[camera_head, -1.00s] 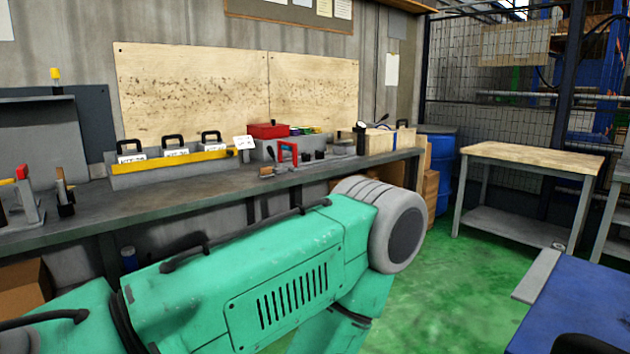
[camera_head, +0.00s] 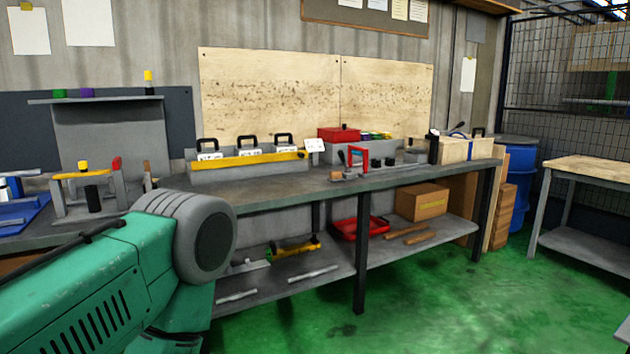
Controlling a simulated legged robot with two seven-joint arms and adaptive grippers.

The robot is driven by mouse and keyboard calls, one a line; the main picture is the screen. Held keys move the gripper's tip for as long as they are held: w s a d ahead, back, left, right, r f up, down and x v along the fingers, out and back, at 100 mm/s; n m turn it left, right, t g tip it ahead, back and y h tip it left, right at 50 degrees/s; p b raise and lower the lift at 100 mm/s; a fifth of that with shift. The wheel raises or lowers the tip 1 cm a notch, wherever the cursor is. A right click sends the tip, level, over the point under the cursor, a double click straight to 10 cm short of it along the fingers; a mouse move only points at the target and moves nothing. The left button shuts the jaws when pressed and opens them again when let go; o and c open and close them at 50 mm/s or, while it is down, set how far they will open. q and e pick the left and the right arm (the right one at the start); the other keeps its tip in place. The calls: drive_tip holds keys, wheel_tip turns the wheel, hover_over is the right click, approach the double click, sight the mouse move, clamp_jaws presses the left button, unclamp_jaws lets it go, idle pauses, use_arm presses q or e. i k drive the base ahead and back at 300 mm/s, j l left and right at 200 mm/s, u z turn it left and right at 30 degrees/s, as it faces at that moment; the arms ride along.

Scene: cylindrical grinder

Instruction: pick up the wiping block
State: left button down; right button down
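I cannot identify the wiping block for certain. A small brownish block-like piece (camera_head: 338,176) lies on the workbench (camera_head: 262,188) near its front edge, left of a red-handled tool (camera_head: 358,159). Another small tan upright piece (camera_head: 147,170) stands on the bench at the left. Both are too small to tell what they are. Neither of my grippers shows in the head view, and nothing is seen being held.
A green housing with a rounded grey end (camera_head: 205,238) fills the lower left and hides part of the bench. A yellow-fronted rack (camera_head: 250,160), red box (camera_head: 338,134) and wooden box (camera_head: 462,150) stand on the bench. Green floor (camera_head: 440,300) is clear at the right.

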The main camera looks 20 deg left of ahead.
sight(333, 176)
drive_tip(key=u, duration=0.45)
drive_tip(key=z, duration=1.55)
drive_tip(key=u, duration=1.85)
drive_tip(key=i+l+u, duration=0.25)
drive_tip(key=u, duration=0.15)
drive_tip(key=i+l+u, duration=0.45)
drive_tip(key=l+u, duration=0.3)
drive_tip(key=i+l+u, duration=0.15)
drive_tip(key=l+u, duration=0.2)
